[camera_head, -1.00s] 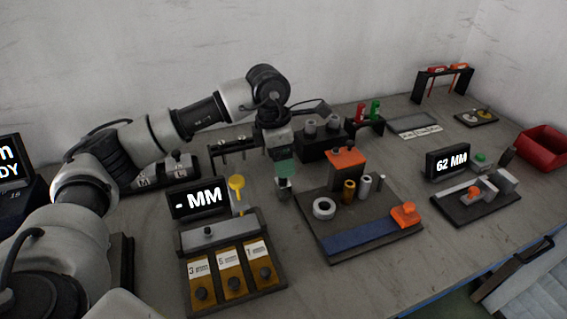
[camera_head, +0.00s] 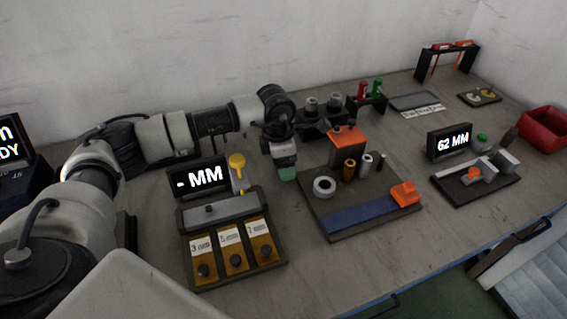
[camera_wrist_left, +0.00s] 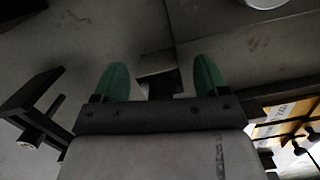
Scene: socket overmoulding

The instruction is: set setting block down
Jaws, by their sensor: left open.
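My left gripper (camera_head: 287,174) is low over the table, in the gap between the gauge tray and the board with the orange block. In the left wrist view its green fingers (camera_wrist_left: 160,82) are open and spread apart. A small grey block (camera_wrist_left: 158,66), which looks like the setting block, is between them with a gap on each side. In the head view the gripper hides this block, and I cannot tell exactly how its base rests. My right gripper is not in view.
The tray with labelled tan plates (camera_head: 232,247) and the "- MM" display (camera_head: 201,178) are close left of the gripper. The board with a blue strip (camera_head: 358,213) and an orange block (camera_head: 347,146) is close right. The "62 MM" display (camera_head: 449,142) stands farther right.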

